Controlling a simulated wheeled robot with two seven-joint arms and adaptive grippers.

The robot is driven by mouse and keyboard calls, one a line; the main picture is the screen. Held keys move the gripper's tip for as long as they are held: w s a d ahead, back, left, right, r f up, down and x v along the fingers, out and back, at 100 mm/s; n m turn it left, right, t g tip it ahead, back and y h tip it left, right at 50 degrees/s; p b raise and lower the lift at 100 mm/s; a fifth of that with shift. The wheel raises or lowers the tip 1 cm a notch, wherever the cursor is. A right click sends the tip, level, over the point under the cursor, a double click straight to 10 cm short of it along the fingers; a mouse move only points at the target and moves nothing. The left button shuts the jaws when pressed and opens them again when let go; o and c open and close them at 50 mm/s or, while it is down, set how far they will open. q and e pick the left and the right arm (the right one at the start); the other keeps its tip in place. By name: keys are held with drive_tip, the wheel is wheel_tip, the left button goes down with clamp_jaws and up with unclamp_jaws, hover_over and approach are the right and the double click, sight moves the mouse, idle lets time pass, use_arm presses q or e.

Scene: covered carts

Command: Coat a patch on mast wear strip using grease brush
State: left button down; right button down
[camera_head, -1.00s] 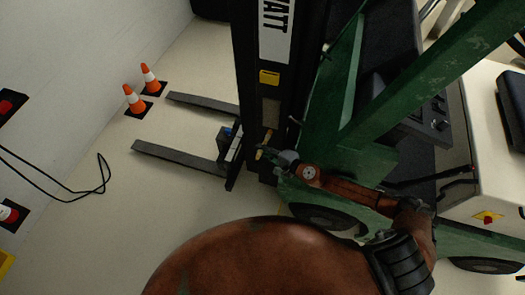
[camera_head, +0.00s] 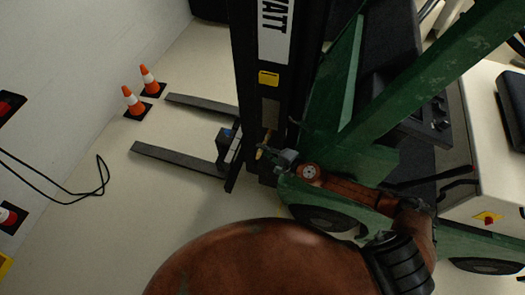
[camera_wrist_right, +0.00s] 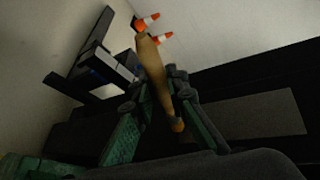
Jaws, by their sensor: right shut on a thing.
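My right gripper (camera_head: 276,154) is beside the lower part of the forklift's black mast (camera_head: 245,80). It is shut on the grease brush (camera_head: 262,150), which shows as a small tan piece. In the right wrist view the brush's wooden handle (camera_wrist_right: 153,65) passes between the fingers of the right gripper (camera_wrist_right: 155,93); its bristles cannot be made out. A grey strip (camera_head: 270,112) on the mast, likely the wear strip, is just above the brush in the head view. A grey panel (camera_wrist_right: 262,115) shows right of the brush in the wrist view. My left gripper is out of view.
Two forks (camera_head: 180,158) reach left from the mast. Two orange cones (camera_head: 134,103) stand beyond them near the white wall. A black cable (camera_head: 75,198) lies on the floor at left. The green truck body (camera_head: 330,150) and a wheel (camera_head: 322,218) are close to my right arm.

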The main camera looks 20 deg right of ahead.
drive_tip(key=shift+w+d, duration=0.2)
drive_tip(key=shift+w, duration=0.15)
drive_tip(key=shift+r, duration=0.1)
idle(0.3)
drive_tip(key=shift+d+r+p, duration=0.1)
drive_tip(key=shift+r+p, duration=1.2)
drive_tip(key=shift+r, duration=0.25)
drive_tip(key=shift+w+r+p, duration=0.1)
drive_tip(key=shift+r+p, duration=0.3)
drive_tip(key=shift+r, duration=0.05)
drive_tip(key=shift+r+p, duration=1.1)
drive_tip(key=shift+p, duration=0.05)
drive_tip(key=shift+r+p, duration=1.55)
drive_tip(key=shift+r, duration=0.05)
